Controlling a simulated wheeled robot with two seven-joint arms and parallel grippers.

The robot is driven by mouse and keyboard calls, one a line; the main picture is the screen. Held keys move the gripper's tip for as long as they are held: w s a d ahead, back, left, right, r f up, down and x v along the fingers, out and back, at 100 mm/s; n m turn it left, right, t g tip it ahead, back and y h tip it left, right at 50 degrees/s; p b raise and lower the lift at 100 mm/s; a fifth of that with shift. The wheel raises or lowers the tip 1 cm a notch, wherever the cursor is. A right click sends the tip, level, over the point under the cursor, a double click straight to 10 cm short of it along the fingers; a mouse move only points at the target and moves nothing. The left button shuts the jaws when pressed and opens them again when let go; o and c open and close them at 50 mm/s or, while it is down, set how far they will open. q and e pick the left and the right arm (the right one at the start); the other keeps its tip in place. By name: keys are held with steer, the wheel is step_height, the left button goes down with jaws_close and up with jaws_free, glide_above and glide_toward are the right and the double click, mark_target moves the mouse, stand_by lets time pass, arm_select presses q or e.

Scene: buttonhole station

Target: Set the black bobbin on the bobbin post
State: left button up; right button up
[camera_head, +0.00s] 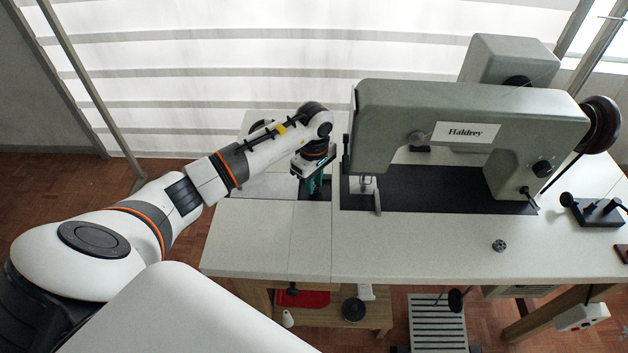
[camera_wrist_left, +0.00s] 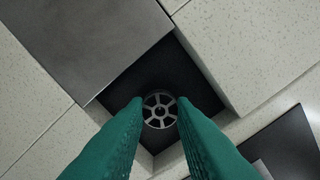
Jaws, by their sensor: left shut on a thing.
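My left gripper (camera_head: 314,190) is at the dark square opening (camera_head: 322,194) in the table, left of the sewing machine's needle area. In the left wrist view its green fingers (camera_wrist_left: 160,104) are shut on a round spoked bobbin (camera_wrist_left: 160,111), which looks grey with dark gaps. The bobbin is seen end-on over the dark opening (camera_wrist_left: 125,84); its height above the floor of the opening is unclear. Another small dark grey bobbin with holes (camera_head: 499,245) lies on the table at the right. A black stand with upright pieces (camera_head: 597,212) is at the right edge; I cannot tell whether it bears the bobbin post.
The grey sewing machine (camera_head: 450,115) stands at the back over a black bed plate (camera_head: 440,190). The front of the white table (camera_head: 400,245) is mostly clear. A metal slide plate (camera_wrist_left: 85,35) borders the opening. A pedal (camera_head: 437,322) is below.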

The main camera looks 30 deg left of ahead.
arm_select(q)
steer(key=shift+f+b, duration=0.5)
stand_by(0.4)
steer(key=o, duration=1)
step_height(320, 180, up, 12)
steer(key=shift+b, duration=0.35)
steer(key=shift+s+f, duration=0.1)
